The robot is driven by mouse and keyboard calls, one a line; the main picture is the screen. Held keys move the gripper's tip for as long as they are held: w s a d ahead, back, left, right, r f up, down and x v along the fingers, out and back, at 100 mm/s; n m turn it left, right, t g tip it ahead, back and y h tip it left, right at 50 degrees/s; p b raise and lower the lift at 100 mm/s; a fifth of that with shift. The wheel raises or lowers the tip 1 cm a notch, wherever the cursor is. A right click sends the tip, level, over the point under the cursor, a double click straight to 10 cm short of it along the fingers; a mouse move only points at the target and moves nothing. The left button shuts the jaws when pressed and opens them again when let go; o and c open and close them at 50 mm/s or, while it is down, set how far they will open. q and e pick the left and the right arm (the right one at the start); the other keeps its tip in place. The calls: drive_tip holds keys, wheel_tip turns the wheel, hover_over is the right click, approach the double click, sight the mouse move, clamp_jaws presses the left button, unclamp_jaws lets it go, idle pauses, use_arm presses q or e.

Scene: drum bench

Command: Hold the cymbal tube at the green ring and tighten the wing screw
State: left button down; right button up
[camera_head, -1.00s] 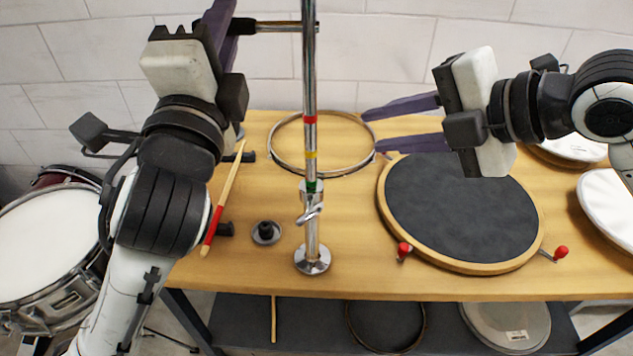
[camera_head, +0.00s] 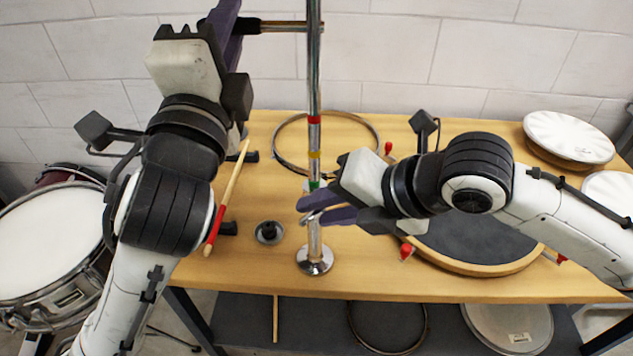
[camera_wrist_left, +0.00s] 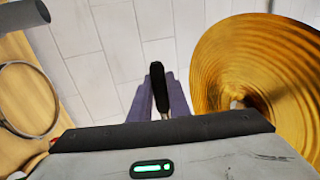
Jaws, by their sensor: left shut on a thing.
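The chrome cymbal tube (camera_head: 314,80) stands upright, with red and yellow bands above the green ring (camera_head: 314,186), which is at the collar. My left gripper (camera_head: 232,22) is high at the left, shut on the black end of a horizontal rod (camera_head: 275,26) that reaches the tube. In the left wrist view, its fingers close on this black end (camera_wrist_left: 159,88).
A gold cymbal (camera_wrist_left: 260,60) is close at right in the left wrist view.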

drive_tip(key=shift+x, duration=0.9)
drive_tip(key=shift+c, duration=0.4)
clamp_jaws()
